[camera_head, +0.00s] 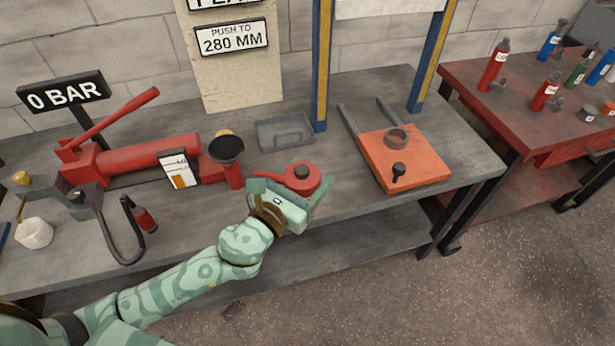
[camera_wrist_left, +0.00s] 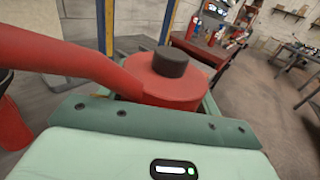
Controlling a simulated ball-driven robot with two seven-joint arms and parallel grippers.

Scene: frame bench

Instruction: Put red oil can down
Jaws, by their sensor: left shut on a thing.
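The red oil can (camera_head: 301,178) has a dark cap and a red spout pointing left. My left gripper (camera_head: 296,190) is shut on it, near the front edge of the grey bench (camera_head: 350,218). In the left wrist view the red oil can (camera_wrist_left: 175,80) fills the space beyond the green gripper body (camera_wrist_left: 160,125), with its spout running to the upper left. The can looks upright. I cannot tell whether its base touches the bench, because the gripper hides it. My right gripper is not in view.
A red funnel piece with a black bowl (camera_head: 227,149) stands left of the can. A grey tray (camera_head: 285,132) lies behind it. An orange plate (camera_head: 404,160) with a ring and a dark peg lies right. A red pump (camera_head: 150,155) occupies the bench's left. Bare bench lies between can and plate.

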